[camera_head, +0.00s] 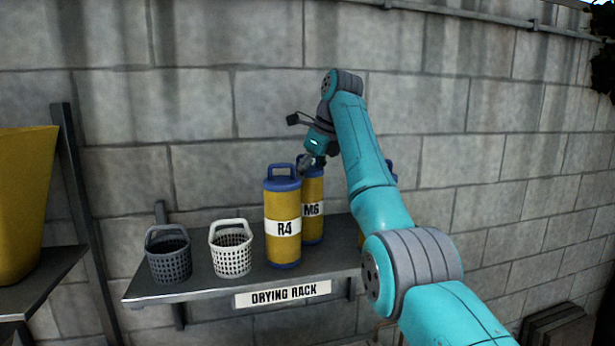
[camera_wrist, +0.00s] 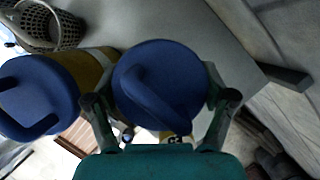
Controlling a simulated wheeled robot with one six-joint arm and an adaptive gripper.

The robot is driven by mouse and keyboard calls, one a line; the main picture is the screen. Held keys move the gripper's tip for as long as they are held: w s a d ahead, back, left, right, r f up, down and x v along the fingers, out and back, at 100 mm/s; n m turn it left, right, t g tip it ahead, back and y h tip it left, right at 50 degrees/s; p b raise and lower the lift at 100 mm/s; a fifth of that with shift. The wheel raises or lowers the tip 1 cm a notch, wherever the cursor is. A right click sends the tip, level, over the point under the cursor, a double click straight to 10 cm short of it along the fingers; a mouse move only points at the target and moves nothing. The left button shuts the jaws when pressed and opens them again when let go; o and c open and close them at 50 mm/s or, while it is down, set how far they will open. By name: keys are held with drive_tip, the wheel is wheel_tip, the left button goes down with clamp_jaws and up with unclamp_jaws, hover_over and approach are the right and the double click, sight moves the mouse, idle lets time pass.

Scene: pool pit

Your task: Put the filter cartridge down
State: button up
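The yellow filter cartridge labelled M6 (camera_head: 312,218) stands upright on the drying rack (camera_head: 205,288), partly behind the cartridge labelled R4 (camera_head: 283,215). Both have blue caps with loop handles. My gripper (camera_head: 306,163) is over the top of M6 and hides part of its cap. In the wrist view a blue cap with its handle (camera_wrist: 150,75) lies between my spread fingers (camera_wrist: 160,102). Another blue cap (camera_wrist: 38,92) is close to the left finger.
A grey basket (camera_head: 169,257) and a white basket (camera_head: 231,252) stand left of R4. Another blue-capped cartridge (camera_head: 391,170) is mostly hidden behind my arm. A block wall (camera_head: 230,110) runs behind the rack. A yellow container (camera_head: 22,205) is at far left.

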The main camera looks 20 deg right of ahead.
drive_tip(key=shift+o, duration=1.1)
